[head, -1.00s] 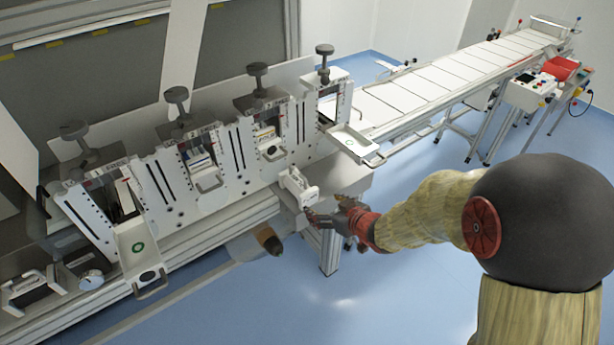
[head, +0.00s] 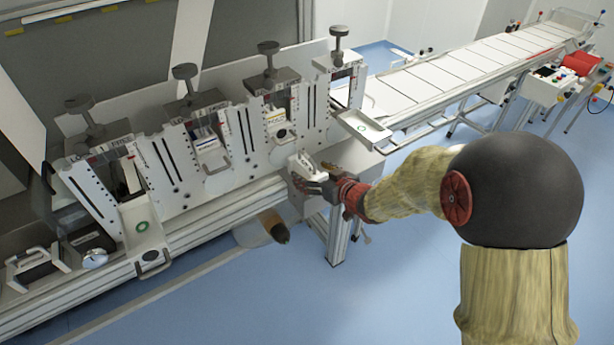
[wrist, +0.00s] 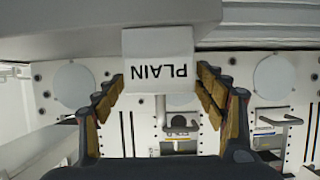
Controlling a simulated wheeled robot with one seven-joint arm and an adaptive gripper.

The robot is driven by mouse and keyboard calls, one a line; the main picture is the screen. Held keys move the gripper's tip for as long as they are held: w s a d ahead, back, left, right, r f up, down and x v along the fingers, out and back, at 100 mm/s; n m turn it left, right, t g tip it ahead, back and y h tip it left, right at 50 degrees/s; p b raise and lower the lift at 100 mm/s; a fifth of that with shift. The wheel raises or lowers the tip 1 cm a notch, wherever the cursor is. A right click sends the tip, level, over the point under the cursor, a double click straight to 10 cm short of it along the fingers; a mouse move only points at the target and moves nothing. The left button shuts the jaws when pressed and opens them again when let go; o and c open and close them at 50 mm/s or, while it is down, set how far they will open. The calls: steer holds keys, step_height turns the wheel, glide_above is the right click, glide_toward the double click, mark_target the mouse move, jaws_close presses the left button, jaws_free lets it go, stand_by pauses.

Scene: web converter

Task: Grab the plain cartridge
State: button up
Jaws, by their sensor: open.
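The plain cartridge (wrist: 158,62) is a white block. Its face reads PLAIN, upside down, in the wrist view. It lies between the two padded fingers of my gripper (wrist: 160,95), at the far end of them. My gripper is open, with a finger on each side of the block; I cannot tell whether either finger touches it. In the head view the white cartridge (head: 306,166) is at the front of the machine, and my gripper (head: 312,184) is right at it, partly covering it.
The machine (head: 185,160) has several slotted stations with dark knobs on top. A white tray with a handle (head: 364,126) juts out to the right of the cartridge. A conveyor (head: 440,85) runs to the back right. A dark roll end (head: 274,226) sticks out below. Blue floor (head: 400,290) is clear in front.

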steer(key=shift+w+a+f, duration=0.1)
steer(key=shift+w+a, duration=0.1)
steer(key=shift+w, duration=0.1)
steer(key=shift+c, duration=1.1)
steer(key=c, duration=1.4)
steer(key=shift+c, duration=0.2)
